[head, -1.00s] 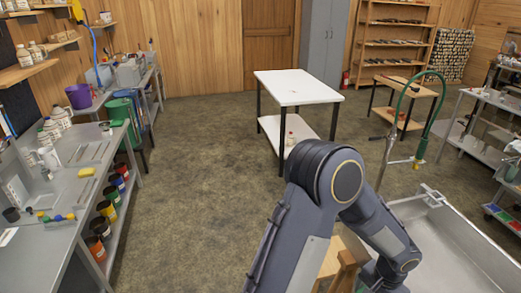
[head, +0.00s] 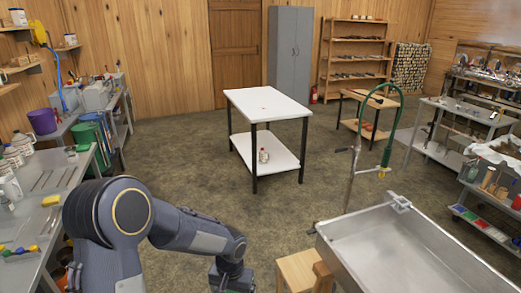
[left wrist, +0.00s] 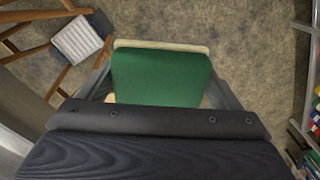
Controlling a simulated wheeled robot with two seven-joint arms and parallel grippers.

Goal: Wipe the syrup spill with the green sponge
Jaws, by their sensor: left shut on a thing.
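The green sponge (left wrist: 160,78) shows in the left wrist view, with a pale layer along its far edge. My left gripper (left wrist: 160,100) is shut on it, one finger on each side. In the head view my left arm comes in from the left, and its gripper is mostly cut off at the bottom edge. A white-topped table (head: 245,97) stands mid-room, well ahead of the arm. A small dark mark (head: 265,108) lies on its top; I cannot tell if it is the syrup spill. My right gripper is not in view.
A metal pan (head: 375,240) stands at the right front, with a wooden stool (head: 297,268) beside it. A workbench (head: 40,215) with a yellow sponge (head: 51,200) lines the left. Open floor (head: 190,160) lies between the bench and the table. A jug (head: 263,156) sits on the table's lower shelf.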

